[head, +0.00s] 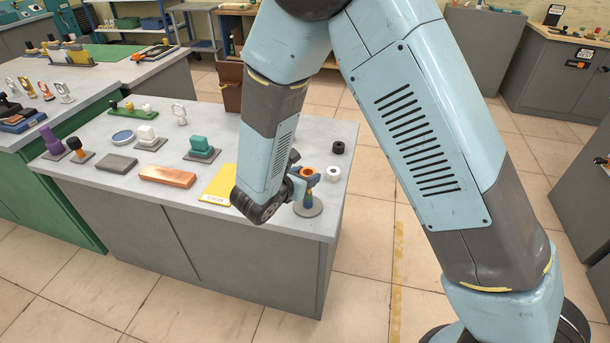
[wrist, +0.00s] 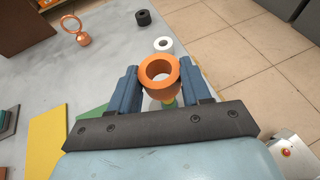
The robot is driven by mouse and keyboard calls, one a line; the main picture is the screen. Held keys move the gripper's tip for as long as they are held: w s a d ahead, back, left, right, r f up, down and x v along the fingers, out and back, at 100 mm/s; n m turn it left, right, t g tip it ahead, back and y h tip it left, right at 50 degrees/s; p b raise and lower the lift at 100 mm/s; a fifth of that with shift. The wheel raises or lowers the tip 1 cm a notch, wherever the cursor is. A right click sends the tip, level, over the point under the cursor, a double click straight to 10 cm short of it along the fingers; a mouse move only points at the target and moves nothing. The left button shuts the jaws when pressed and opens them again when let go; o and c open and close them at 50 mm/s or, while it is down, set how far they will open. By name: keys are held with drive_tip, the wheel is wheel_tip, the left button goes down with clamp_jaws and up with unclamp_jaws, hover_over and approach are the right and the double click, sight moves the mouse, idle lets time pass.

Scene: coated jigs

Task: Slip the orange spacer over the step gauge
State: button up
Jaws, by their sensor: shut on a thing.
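The orange spacer (wrist: 148,84) is a thick ring held between the blue fingers of my gripper (wrist: 160,82) in the wrist view. Its bore faces up toward the camera and looks empty. In the head view the spacer (head: 307,171) is near the right end of the grey table, above a round grey base (head: 309,209). That base appears to belong to the step gauge; its upper part is mostly hidden by my gripper. A small green and yellow piece (wrist: 169,102) shows just under the spacer in the wrist view. I cannot tell whether the two touch.
A white ring (head: 333,173) and a black ring (head: 338,147) lie close by, toward the table's right edge. A yellow plate (head: 219,184) lies left of my gripper. A copper block (head: 168,176) and a teal-topped piece (head: 201,147) stand further left.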

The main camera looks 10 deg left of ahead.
drive_tip(key=shift+f, duration=0.9)
idle(0.3)
drive_tip(key=o, duration=1.2)
drive_tip(key=shift+o, duration=0.2)
drive_tip(key=v, duration=1.3)
drive_tip(key=shift+s+a, duration=0.15)
drive_tip(key=shift+s, duration=0.2)
